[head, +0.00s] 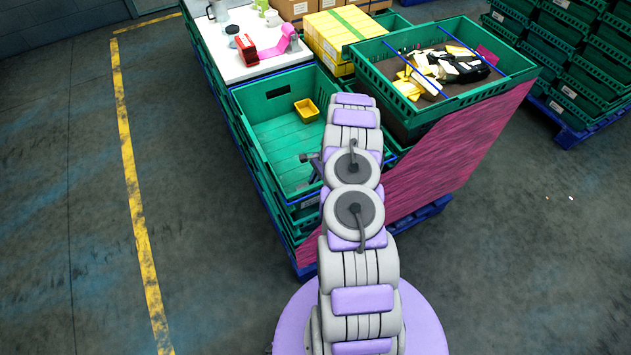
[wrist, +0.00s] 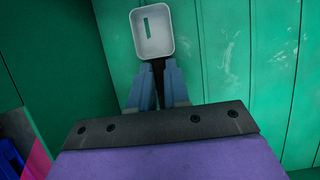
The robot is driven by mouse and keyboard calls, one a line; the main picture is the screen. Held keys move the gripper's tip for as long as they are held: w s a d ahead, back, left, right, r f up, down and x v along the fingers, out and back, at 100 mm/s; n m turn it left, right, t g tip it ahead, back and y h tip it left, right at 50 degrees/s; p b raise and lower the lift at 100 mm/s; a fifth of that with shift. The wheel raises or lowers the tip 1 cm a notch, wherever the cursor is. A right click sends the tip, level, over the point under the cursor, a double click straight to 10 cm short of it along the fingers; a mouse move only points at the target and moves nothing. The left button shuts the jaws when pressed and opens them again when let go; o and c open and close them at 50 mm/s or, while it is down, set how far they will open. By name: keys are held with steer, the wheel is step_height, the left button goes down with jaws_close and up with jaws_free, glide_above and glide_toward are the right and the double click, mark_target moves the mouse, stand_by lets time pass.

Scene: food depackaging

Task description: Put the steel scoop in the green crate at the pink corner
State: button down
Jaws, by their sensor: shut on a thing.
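My gripper (wrist: 157,72) is shut on the dark handle of the steel scoop (wrist: 152,33). The scoop's pale grey, rounded-square bowl points away from my fingers, its open side facing the wrist camera. In the wrist view the green crate (wrist: 240,60) fills the background, its slatted floor and a wall around the scoop. Whether the scoop touches the floor I cannot tell. In the head view my arm hides part of the green crate (head: 283,133); the gripper shows only partly at the arm's left, and the scoop is hidden. Pink wrap (wrist: 38,160) shows at the lower left.
A small yellow tub (head: 306,110) lies in the crate's far part. A higher green crate (head: 470,95) with packages stands right, above pink wrap (head: 440,165). A white table (head: 235,65) with a red dispenser (head: 246,49) is behind. Open floor lies left.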

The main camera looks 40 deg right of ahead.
steer(key=shift+a, duration=0.5)
steer(key=c, duration=1.5)
jaws_free()
steer(key=o, duration=0.4)
steer(key=shift+d+f, duration=0.1)
steer(key=shift+d, duration=0.3)
steer(key=shift+s+a, duration=0.1)
steer(key=shift+a, duration=0.05)
